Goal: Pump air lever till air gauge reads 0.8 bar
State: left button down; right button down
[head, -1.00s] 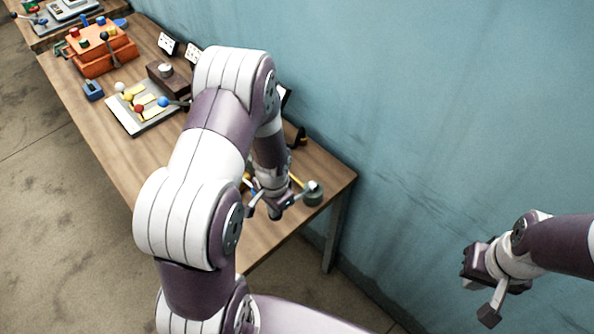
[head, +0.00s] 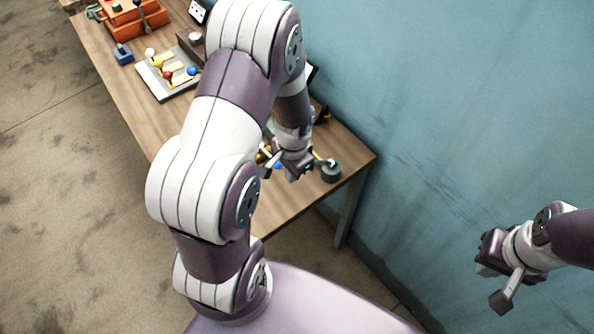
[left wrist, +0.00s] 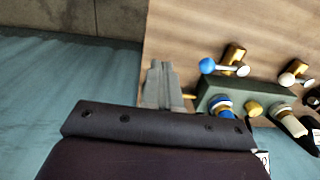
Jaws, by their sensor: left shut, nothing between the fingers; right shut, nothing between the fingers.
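My left gripper (head: 290,171) is low over the near end of the wooden table (head: 335,153), just left of a dark green round part (head: 331,173). In the left wrist view its grey fingers (left wrist: 160,84) are together and empty. They are beside a green block (left wrist: 247,97) carrying blue, yellow and white fittings. Brass valves with a blue-tipped lever (left wrist: 207,65) and a white-tipped lever (left wrist: 286,79) stand beyond the block. I cannot tell which part is the air lever, and no readable air gauge shows. My right gripper (head: 487,258) is shut and empty near the wall, away from the table.
A grey panel (head: 165,92) with coloured knobs lies further along the table. Beyond it are a small blue block (head: 123,54) and an orange box (head: 137,22). A blue wall (head: 440,110) runs along the right side. The floor left of the table is clear.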

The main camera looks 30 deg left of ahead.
pick_arm(q)
jog(key=s+a+r, duration=0.1)
jog(key=s+r, duration=0.2)
jog(key=r, duration=0.2)
jog(key=shift+r, duration=0.15)
dwell(0.6)
jog(key=s+d+n+t+b, duration=0.1)
jog(key=s+d+n+b, duration=0.2)
jog(key=d, duration=0.4)
jog(key=shift+d+r+n+h+b, duration=0.35)
jog(key=shift+n+b, duration=0.25)
jog(key=shift+b, duration=0.6)
jog(key=shift+s+d+r, duration=0.1)
jog(key=shift+s+d, duration=0.05)
